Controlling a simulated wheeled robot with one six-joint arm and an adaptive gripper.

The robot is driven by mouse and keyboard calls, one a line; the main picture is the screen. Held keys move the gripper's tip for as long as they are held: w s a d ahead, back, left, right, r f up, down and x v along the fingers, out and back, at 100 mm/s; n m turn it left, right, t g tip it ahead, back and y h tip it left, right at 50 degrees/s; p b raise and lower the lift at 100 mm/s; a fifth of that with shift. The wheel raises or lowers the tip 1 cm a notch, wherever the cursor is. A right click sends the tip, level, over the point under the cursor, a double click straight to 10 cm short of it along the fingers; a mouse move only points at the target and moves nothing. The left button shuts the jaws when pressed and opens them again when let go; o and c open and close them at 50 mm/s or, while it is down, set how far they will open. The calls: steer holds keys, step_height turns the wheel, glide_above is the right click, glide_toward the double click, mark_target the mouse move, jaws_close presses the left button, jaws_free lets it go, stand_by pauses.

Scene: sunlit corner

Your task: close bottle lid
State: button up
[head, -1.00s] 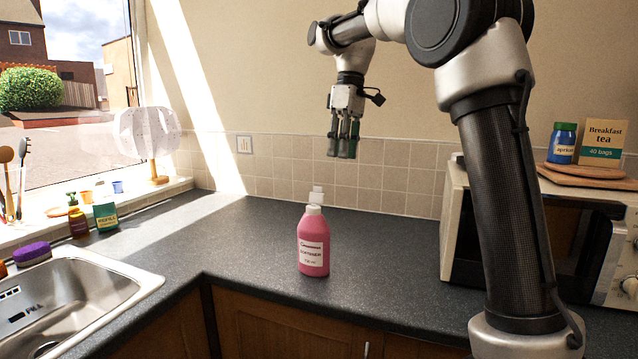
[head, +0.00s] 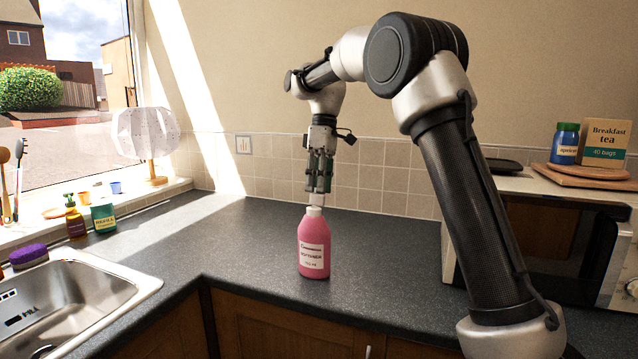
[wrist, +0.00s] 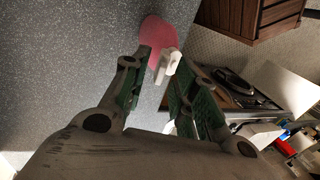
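The pink bottle (head: 314,246) stands upright on the dark worktop, with a white label on its front. Its white lid (head: 316,199) is flipped up above the white neck piece. My gripper (head: 318,188) points down just above and behind the lid in the head view. In the wrist view, the gripper's two green-padded fingers (wrist: 161,62) stand apart with a gap between them. The white lid (wrist: 166,64) shows near the fingertips, with the pink bottle (wrist: 158,35) beyond. I cannot tell whether a finger touches the lid.
A sink (head: 75,310) is at the left, with a soap bottle (head: 75,217) and a green refill pot (head: 103,217) behind it. A microwave (head: 540,205) stands at the right, carrying boards, a jar and a tea box. The worktop around the pink bottle is clear.

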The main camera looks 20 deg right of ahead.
jaws_close()
